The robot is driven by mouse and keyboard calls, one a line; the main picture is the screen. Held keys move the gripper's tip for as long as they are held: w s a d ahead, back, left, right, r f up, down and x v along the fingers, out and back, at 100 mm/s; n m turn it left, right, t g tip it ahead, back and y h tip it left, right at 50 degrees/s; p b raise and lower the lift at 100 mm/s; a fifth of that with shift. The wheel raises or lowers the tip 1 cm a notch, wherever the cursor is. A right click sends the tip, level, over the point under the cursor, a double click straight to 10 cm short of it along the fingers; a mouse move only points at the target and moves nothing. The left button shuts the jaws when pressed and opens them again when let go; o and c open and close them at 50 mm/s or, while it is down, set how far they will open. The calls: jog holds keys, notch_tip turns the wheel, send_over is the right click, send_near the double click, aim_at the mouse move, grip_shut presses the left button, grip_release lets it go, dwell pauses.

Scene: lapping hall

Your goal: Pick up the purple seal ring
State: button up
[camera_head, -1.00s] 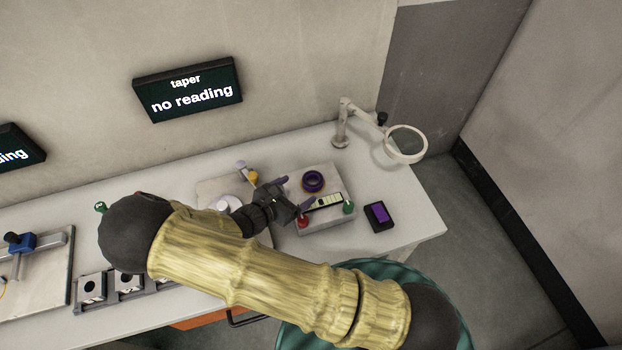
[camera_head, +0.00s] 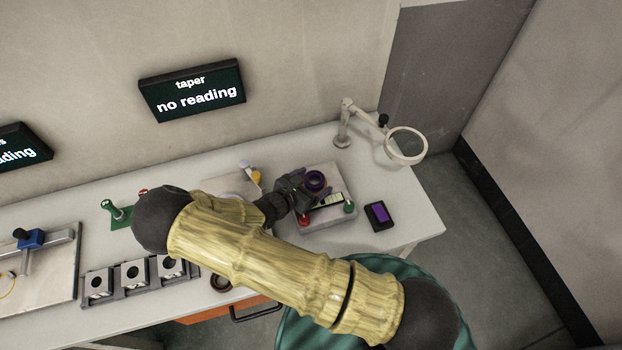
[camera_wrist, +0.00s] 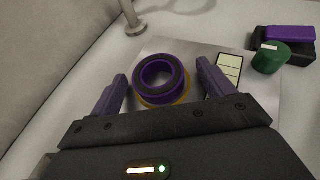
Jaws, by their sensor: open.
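The purple seal ring (camera_wrist: 159,82) sits on a grey plate-topped unit, with a yellowish ring-shaped edge showing beneath it in the wrist view. It also shows in the head view (camera_head: 315,181). My gripper (camera_wrist: 160,85) is open, with one purple finger on each side of the ring and a gap visible on both sides. In the head view my gripper (camera_head: 313,188) is at the ring, with the fingers partly around it. I cannot tell the exact height of the fingertips over the plate.
The unit (camera_head: 337,213) carries a pale gauge strip (camera_wrist: 229,67), a green knob (camera_wrist: 271,58) and a red knob (camera_head: 304,220). A dark block with a purple top (camera_head: 379,214) lies to the right. A magnifier lamp (camera_head: 405,146) stands behind.

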aim_at(310, 183)
jog(key=shift+s+a, duration=0.1)
jog(key=shift+s, duration=0.05)
jog(key=shift+c, duration=1.3)
jog(key=shift+a, duration=0.1)
jog(key=c, duration=0.9)
jog(key=shift+w, duration=0.2)
jog(key=shift+s+a+r, duration=0.1)
jog(key=shift+a+r, duration=0.05)
jog(key=shift+r, duration=0.15)
notch_tip(310, 183, up, 10)
jog(key=b, duration=0.1)
jog(key=shift+d+f, duration=0.2)
jog(key=shift+f, duration=0.05)
